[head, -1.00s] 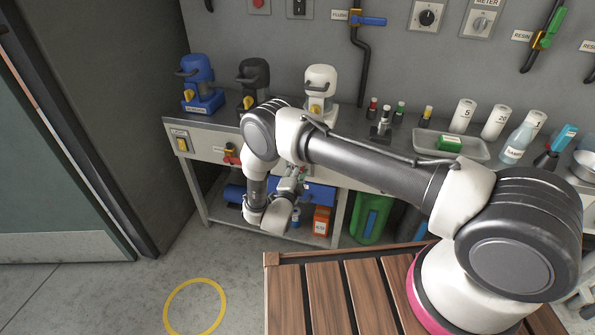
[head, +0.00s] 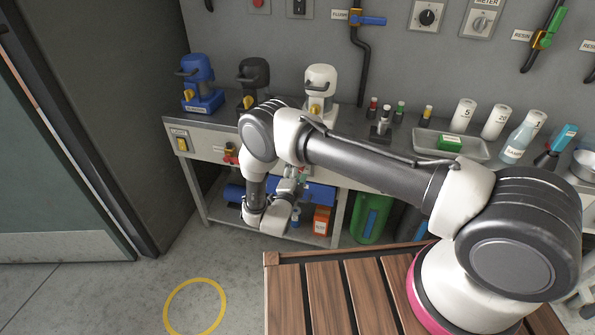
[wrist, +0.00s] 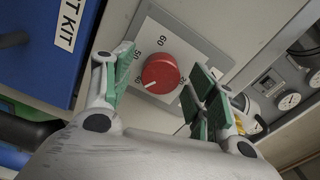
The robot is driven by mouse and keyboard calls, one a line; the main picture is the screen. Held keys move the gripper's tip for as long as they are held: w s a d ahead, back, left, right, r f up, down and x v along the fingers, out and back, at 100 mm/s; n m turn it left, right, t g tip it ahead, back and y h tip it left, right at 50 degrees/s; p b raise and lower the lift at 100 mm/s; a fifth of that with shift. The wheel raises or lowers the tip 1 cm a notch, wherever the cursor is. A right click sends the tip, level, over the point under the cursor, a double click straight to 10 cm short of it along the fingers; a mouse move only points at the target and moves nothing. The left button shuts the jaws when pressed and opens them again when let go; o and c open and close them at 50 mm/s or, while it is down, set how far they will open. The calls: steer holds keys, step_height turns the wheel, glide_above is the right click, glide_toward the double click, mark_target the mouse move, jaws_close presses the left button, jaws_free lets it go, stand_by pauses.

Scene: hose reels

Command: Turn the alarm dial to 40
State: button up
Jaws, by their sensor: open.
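A red round dial (wrist: 163,70) sits on a pale plate with printed numbers in the wrist view. I can read 60 above it and 50 to its upper left; the other marks are small or partly covered. A white pointer line on the dial points to the lower left. My gripper (wrist: 160,84) is open, with one green-padded finger left of the dial and the other right of it. I cannot tell whether either finger touches it.
The workbench (head: 210,140) carries blue, black and white machines and a tray (head: 480,151). A blue kit box (wrist: 55,45) is close on the left in the wrist view, with gauges (wrist: 289,101) at right. A wooden slatted surface (head: 330,290) lies under my arm.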

steer(key=v, duration=1.1)
steer(key=shift+s, duration=0.15)
